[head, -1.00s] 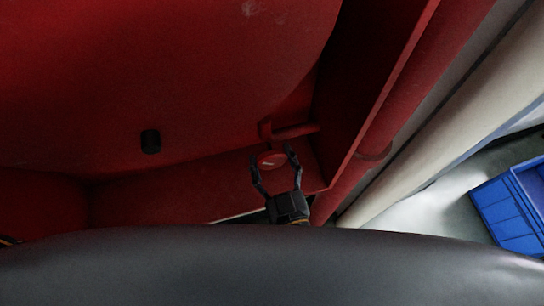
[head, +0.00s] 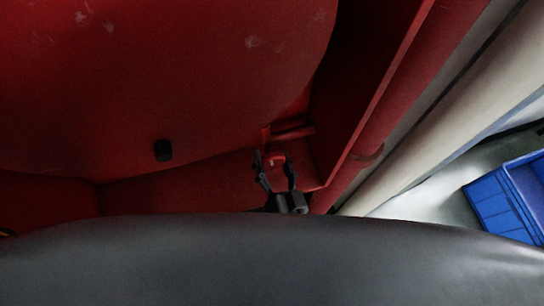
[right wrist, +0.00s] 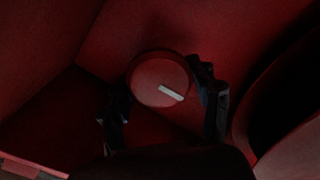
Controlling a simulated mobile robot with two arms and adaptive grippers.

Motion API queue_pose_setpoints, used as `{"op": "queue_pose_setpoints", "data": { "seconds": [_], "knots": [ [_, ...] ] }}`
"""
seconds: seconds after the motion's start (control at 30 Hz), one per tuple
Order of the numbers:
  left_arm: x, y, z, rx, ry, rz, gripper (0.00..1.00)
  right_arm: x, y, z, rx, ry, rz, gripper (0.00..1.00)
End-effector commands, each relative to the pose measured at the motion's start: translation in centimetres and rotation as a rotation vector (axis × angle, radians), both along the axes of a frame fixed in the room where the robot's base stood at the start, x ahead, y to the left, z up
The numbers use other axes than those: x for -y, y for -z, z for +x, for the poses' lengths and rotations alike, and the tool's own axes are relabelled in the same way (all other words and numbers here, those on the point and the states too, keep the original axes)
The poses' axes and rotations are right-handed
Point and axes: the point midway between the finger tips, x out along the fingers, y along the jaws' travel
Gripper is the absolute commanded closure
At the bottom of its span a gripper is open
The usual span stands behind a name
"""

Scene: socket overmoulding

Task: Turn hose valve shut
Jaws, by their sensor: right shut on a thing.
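The hose valve is a round red knob (head: 277,157) with a pale bar marking on its face, set low in the red housing near the middle of the head view. In the right wrist view the knob (right wrist: 160,80) fills the space between the fingers, its pale bar tilted down to the right. My right gripper (head: 275,162) is shut on the knob, with one dark finger on each side; its fingers also show in the right wrist view (right wrist: 163,95). My left gripper is not clearly in view; only a small dark and yellow bit shows at the left edge.
A red pipe (head: 292,131) lies just behind the knob. A red upright wall (head: 365,85) stands close on the right. A blue crate (head: 505,200) sits on the floor at far right.

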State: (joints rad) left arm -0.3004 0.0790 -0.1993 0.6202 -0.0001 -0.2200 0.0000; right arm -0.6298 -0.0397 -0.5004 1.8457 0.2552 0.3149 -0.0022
Motion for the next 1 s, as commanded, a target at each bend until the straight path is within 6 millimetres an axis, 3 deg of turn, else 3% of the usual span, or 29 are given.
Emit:
{"op": "queue_pose_setpoints", "data": {
  "seconds": [0.3,0.8,0.83,0.93,1.0],
  "knots": [
    [-0.02,-0.46,0.05,0.001,0.0,0.0,0.81,0.07,-0.12,0.07,-0.031,0.001,0.109,0.7],
    [-0.03,-0.48,0.06,0.001,0.0,0.0,0.81,0.05,-0.1,0.07,-0.038,0.001,0.129,0.7],
    [-0.02,-0.48,0.06,0.001,0.0,0.0,0.81,0.05,-0.1,0.07,-0.038,0.001,0.129,0.36],
    [-0.03,-0.48,0.06,0.001,0.001,0.0,0.81,0.05,-0.09,0.07,-0.038,0.001,0.127,0.16],
    [-0.03,-0.48,0.06,0.001,0.001,0.0,0.81,0.05,-0.07,0.06,-0.039,0.002,0.127,0.15]
  ]
}}
